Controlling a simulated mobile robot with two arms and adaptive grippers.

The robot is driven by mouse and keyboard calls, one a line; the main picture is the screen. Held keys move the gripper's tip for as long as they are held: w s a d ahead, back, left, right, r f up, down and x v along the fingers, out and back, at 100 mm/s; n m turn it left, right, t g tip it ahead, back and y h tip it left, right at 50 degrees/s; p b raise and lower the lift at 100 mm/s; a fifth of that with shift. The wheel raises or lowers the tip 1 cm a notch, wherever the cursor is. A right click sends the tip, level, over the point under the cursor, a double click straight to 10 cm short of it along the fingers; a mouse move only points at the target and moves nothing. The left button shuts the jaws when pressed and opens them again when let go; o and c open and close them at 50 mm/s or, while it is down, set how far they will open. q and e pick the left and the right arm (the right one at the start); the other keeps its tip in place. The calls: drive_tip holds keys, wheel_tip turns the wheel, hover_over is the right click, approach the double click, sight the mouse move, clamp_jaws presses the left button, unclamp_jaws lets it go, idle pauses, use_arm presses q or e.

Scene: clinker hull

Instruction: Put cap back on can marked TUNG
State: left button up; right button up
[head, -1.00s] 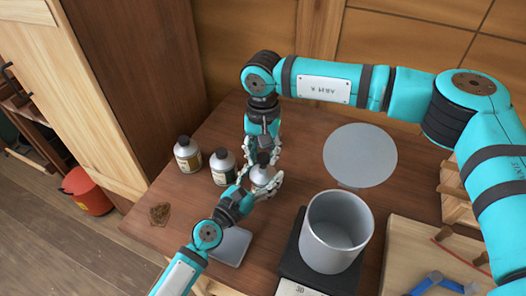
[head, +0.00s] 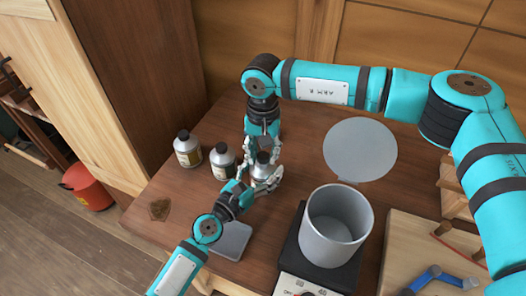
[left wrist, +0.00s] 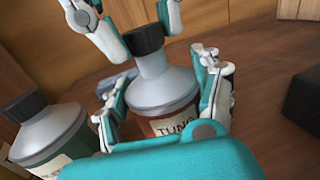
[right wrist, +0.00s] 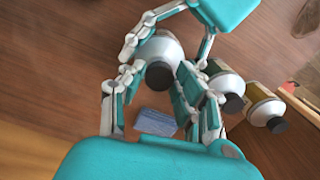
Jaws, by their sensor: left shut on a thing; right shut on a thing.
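The can marked TUNG (left wrist: 165,95) is a grey metal can with a red-brown band and a pale label, upright on the table. My left gripper (head: 264,184) is closed around its body; its fingers flank the can in the left wrist view. The black cap (left wrist: 142,39) sits over the can's neck, seemingly touching it; whether it is threaded cannot be told. My right gripper (right wrist: 157,82) reaches down from above with its fingers on either side of the cap, which also shows in the right wrist view (right wrist: 161,75). In the head view the fingers partly hide the can (head: 262,172).
Two other capped cans (head: 187,152) (head: 222,163) stand close to the left. A grey pot (head: 337,228) on a black scale, a grey disc (head: 360,152) and a wooden board (head: 428,250) lie to the right. A blue cloth-like piece (right wrist: 155,122) lies near the can.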

drive_tip(key=shift+f, duration=0.55)
drive_tip(key=o, duration=0.7)
drive_tip(key=shift+r, duration=2.25)
drive_tip(key=shift+c, duration=0.5)
